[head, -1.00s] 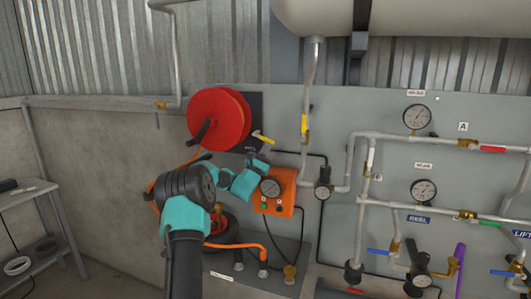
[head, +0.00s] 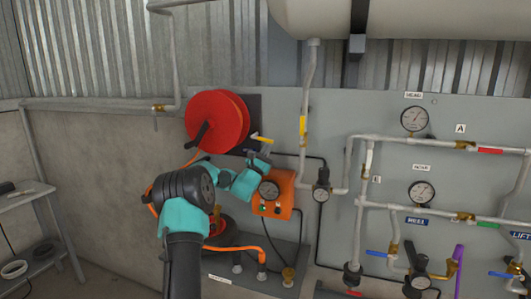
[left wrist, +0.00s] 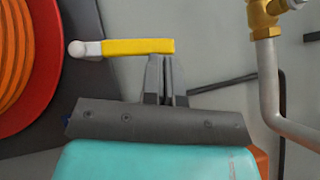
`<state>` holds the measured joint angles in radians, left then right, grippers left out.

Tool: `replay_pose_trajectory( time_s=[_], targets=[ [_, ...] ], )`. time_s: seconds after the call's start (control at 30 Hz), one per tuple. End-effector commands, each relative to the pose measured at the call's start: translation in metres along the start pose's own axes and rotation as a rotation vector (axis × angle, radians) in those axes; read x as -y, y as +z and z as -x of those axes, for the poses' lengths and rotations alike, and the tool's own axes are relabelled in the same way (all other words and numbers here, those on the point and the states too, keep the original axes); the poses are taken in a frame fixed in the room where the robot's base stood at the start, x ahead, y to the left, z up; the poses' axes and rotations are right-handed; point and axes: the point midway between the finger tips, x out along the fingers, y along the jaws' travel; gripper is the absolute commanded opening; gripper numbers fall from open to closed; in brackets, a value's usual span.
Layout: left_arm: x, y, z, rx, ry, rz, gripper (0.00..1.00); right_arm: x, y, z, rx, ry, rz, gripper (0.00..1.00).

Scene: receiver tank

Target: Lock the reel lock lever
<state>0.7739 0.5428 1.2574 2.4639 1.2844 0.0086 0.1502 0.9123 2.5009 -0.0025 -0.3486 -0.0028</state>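The reel lock lever has a yellow handle (head: 262,139) just right of the red hose reel (head: 217,118). In the left wrist view the yellow handle (left wrist: 138,46) lies nearly level, running right from a pale grey pivot knob (left wrist: 84,48). My left gripper (head: 253,155) is just below the handle. In the left wrist view its two dark fingers (left wrist: 165,62) stand close together with only a thin gap, tips at or just under the handle's lower edge near its right end. Nothing shows between them. Whether they touch the handle is unclear. My right gripper is out of view.
A grey pipe with a brass valve (left wrist: 268,75) stands right of the lever. Pipes and gauges fill the panel's right side. A shelf (head: 25,200) stands far left.

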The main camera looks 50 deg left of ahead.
Motion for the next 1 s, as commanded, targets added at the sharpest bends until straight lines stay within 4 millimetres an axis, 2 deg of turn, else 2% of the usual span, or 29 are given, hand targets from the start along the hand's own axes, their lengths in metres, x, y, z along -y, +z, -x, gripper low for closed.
replay_pose_trajectory(
  time_s=[0.6, 1.0],
  targets=[
    [0.0, 0.029, -0.029, 0.002, -0.001, -0.001, 0.0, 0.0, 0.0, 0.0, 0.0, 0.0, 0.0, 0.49],
    [-0.004, 0.036, -0.035, 0.001, -0.001, -0.001, 0.0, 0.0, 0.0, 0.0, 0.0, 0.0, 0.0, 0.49]
  ],
)
